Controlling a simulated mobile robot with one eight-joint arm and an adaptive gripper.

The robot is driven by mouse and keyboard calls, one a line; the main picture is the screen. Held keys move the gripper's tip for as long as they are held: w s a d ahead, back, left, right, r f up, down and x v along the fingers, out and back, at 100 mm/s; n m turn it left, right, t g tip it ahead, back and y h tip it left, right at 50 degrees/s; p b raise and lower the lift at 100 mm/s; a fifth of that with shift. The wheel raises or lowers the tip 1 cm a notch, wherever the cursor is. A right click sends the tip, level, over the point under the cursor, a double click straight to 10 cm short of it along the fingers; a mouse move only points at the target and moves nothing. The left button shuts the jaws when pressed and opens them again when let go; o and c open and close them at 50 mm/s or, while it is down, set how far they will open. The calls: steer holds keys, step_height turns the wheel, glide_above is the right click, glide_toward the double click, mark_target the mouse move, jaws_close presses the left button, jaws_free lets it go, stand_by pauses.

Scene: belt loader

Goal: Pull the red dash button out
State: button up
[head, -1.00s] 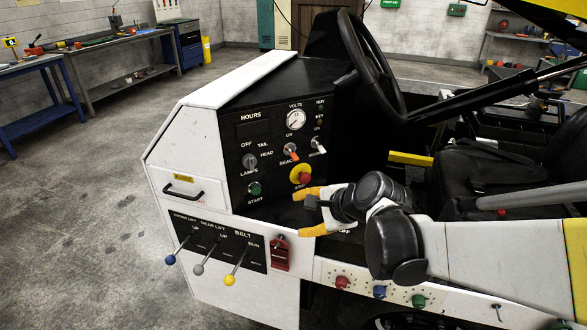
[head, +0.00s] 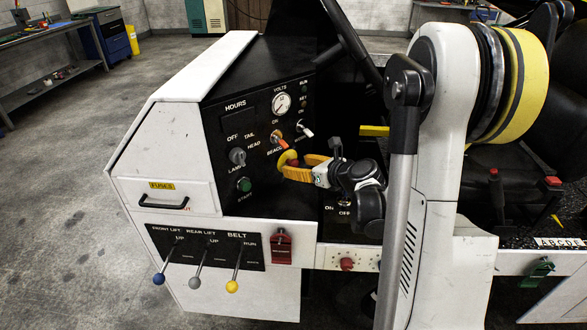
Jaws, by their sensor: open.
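The red dash button (head: 294,163) sits on a yellow round plate (head: 286,156) on the black dash panel, right of the green start button. It is partly hidden by my gripper. My gripper (head: 296,166) has orange-yellow fingers and reaches in from the right. Its fingers are apart, one above and one below the red button, with the tips close to the panel. I cannot tell whether they touch the button.
A toggle switch with an orange tip (head: 279,141) and a white-tipped toggle (head: 306,130) are close above. The steering wheel (head: 352,40) is above right. Lever knobs, such as the yellow one (head: 232,286), stick out below. Open floor lies left.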

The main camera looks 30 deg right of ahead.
steer(key=shift+x, duration=1.2)
jaws_close()
steer(key=shift+s+f+b, duration=0.1)
steer(key=shift+s+b, duration=0.3)
steer(key=shift+s, duration=0.05)
steer(key=shift+s+d, duration=0.15)
steer(key=shift+s, duration=0.4)
jaws_free()
steer(key=shift+w, duration=0.1)
